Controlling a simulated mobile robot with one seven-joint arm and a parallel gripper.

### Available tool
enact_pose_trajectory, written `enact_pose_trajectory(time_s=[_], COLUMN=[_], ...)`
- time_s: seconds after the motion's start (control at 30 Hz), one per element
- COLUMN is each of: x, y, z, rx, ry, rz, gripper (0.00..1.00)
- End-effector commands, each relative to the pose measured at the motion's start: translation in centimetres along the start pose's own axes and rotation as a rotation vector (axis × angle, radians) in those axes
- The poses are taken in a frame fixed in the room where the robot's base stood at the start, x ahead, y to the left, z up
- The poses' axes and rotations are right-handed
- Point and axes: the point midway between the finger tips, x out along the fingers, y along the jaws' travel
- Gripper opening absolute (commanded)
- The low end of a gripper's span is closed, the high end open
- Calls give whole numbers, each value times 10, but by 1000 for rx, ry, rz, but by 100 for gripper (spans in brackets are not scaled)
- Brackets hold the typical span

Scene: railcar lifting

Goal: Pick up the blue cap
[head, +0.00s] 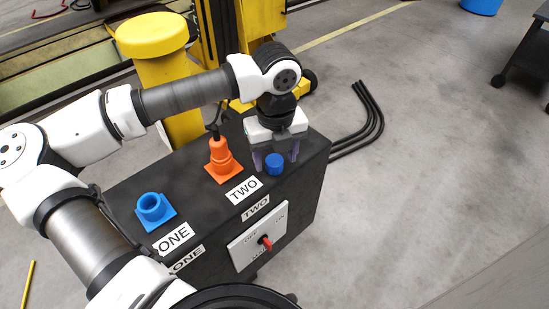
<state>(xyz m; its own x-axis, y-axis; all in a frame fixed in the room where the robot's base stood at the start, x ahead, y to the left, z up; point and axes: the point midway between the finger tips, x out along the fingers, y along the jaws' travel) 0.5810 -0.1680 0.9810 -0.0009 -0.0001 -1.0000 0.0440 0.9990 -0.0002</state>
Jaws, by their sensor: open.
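The blue cap (275,164) is a small blue cylinder on the top of the black cabinet (190,182), near its right end, beside the TWO label. My gripper (275,160) points down over the cap from behind. Its two purple-grey fingers are open, one on the left and one on the right of the cap. I cannot tell how far down the fingers reach beside it, or whether they touch it. The cap's front and top show clearly.
An orange plug and socket (222,162) stand close left of my gripper. A blue socket (153,210) sits by the ONE label. A red-handled switch (265,241) is on the cabinet's front. A yellow post (165,80) stands behind. Black cables (368,118) lie on the floor at right.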

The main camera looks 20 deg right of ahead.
Motion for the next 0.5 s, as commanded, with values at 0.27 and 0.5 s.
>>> enact_pose_trajectory(time_s=[0.27,0.5], x=[7,6], y=[0,0], z=[0,0], rx=[0,0], ry=[-1,-1], rz=[0,0], gripper=[59,32])
